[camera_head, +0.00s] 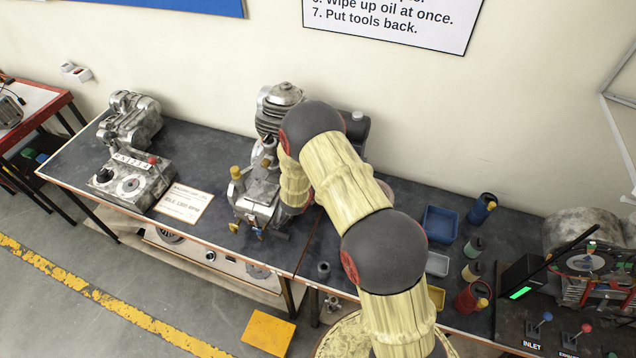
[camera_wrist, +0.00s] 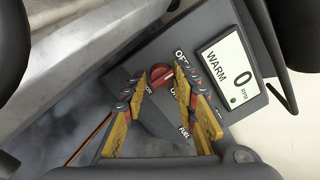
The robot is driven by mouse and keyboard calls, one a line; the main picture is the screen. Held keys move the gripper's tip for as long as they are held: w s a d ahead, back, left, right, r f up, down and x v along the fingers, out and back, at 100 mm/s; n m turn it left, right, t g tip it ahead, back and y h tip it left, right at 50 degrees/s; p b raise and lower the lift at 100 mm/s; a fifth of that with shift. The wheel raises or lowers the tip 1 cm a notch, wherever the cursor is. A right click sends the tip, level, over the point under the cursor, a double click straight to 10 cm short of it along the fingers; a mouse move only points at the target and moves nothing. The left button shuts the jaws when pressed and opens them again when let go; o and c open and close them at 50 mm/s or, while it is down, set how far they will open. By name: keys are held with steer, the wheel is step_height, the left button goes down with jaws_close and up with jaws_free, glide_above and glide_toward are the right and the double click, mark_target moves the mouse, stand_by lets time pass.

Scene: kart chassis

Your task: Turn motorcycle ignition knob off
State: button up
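A red ignition knob (camera_wrist: 162,76) sits on a dark grey panel (camera_wrist: 150,122) in the wrist view. White lettering around it includes OFF above, ON to the left and FUEL below; some of it is covered by my fingers. My gripper (camera_wrist: 161,83) is open, with one yellow finger on each side of the knob. The right fingertip is very close to the knob; I cannot tell whether it touches. A display (camera_wrist: 227,70) beside the knob reads WARM and 0 RPM. In the head view my arm hides the knob.
In the head view, a grey engine (camera_head: 258,195) stands on the dark workbench (camera_head: 225,160) by my arm. Another metal machine (camera_head: 130,180) is at the left. A blue tray (camera_head: 440,224) and several small containers lie right of my arm.

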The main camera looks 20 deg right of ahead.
steer(key=shift+o, duration=1.2)
steer(key=shift+w+a+f, duration=0.1)
steer(key=shift+a, duration=0.1)
steer(key=shift+o, duration=0.3)
steer(key=shift+d, duration=0.1)
steer(key=v, duration=1.2)
